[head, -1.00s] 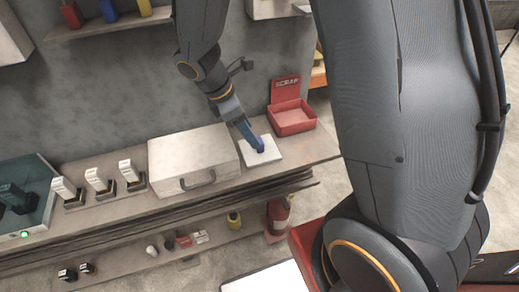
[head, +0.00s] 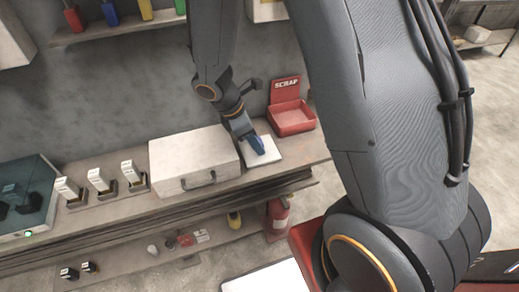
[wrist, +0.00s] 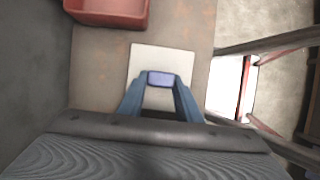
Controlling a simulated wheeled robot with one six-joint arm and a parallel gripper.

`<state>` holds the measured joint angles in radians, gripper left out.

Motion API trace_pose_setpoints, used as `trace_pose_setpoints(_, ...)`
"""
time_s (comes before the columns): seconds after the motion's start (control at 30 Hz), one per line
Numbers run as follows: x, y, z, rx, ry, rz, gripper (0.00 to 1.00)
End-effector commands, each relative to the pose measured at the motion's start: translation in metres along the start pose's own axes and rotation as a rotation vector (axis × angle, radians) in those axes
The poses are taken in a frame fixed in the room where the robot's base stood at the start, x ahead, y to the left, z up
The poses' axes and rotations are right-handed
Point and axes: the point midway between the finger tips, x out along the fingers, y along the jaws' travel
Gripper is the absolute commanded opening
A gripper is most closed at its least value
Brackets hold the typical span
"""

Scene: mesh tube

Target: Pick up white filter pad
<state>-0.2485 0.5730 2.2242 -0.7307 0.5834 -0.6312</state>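A flat white square (wrist: 180,60), which looks like the white filter pad, lies on the bench to the right of the white case; it also shows in the head view (head: 271,155). My gripper (head: 259,150) is over this pad, its blue fingers pointing down at it. In the wrist view my gripper (wrist: 160,78) shows two fingers that slant in toward a small purple block (wrist: 160,80) between their tips. Whether this block is held or is part of the fingertips I cannot tell. The fingers hide part of the pad, and contact with it is unclear.
A red scrap bin (head: 292,118) stands behind and to the right of the pad. A white case (head: 194,162) with a handle is close on the left. Farther left are several white-topped items in stands and a glass-lidded box (head: 30,205). The bench's front edge is near the pad.

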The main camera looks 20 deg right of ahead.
Motion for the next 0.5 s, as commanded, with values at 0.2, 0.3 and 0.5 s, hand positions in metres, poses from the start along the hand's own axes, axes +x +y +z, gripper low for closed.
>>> trace_pose_setpoints(0.2,0.0,0.0,0.0,0.0,0.0,0.0,0.08)
trace_pose_setpoints(0.3,-0.001,0.0,0.0,0.0,0.0,0.0,0.08)
trace_pose_setpoints(0.5,-0.011,0.001,0.004,0.003,0.0,0.003,0.08)
